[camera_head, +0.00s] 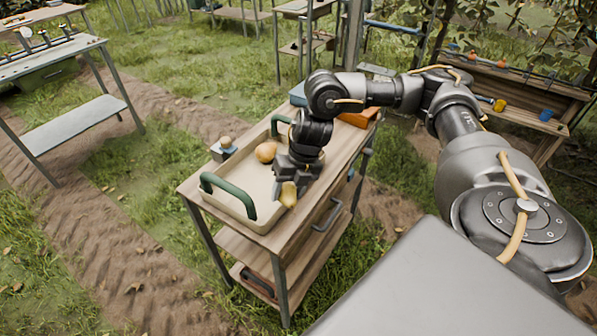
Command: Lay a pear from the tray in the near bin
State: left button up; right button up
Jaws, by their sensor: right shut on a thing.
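A beige tray (238,177) with green handles lies on a wooden cart. One rounded orange-tan pear (266,152) rests in the tray beside my right gripper. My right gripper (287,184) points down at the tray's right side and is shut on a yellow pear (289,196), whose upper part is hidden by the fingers. I cannot tell whether the held pear touches the tray. An orange container (357,118) and a blue container (298,94) stand at the cart's far end, partly hidden by my right arm. I cannot tell which is the near bin. My left gripper is out of view.
The wooden cart (315,218) has lower shelves and a grey side handle. A small block with a round knob (224,147) stands by the tray's left edge. A metal table (72,124) is at the left and a wooden bench (525,88) at the right. Grass and soil lie between.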

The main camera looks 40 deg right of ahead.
jog(key=s+a+f+n+g, duration=0.1)
jog(key=a+n, duration=0.1)
jog(key=n, duration=0.3)
jog(key=s+a+f+n+g+h, duration=0.1)
jog(key=s+a+f+n+g, duration=0.1)
jog(key=n, duration=0.4)
jog(key=s+a+f+n+g, duration=0.1)
jog(key=a+n, duration=0.2)
jog(key=n, duration=0.2)
jog(key=shift+s+f+n+h, duration=0.15)
jog(key=shift+f+n+h, duration=0.15)
jog(key=shift+n+h, duration=0.1)
jog(key=n, duration=0.2)
jog(key=s+a+f+n+h, duration=0.1)
jog(key=n, duration=0.1)
jog(key=n+h, duration=0.1)
jog(key=n, duration=0.1)
jog(key=shift+s+a+f+g, duration=0.15)
jog(key=shift+s+a+g, duration=0.05)
jog(key=shift+s+g, duration=0.2)
jog(key=s+n+t+h, duration=0.1)
jog(key=n, duration=0.4)
jog(key=s+f+n+t+h, duration=0.1)
jog(key=n, duration=0.5)
jog(key=s+a+f+n+t+h, duration=0.1)
jog(key=s+n, duration=0.1)
jog(key=n, duration=0.4)
jog(key=shift+s+f+t, duration=0.1)
jog(key=shift+f+t, duration=0.15)
jog(key=shift+t, duration=0.05)
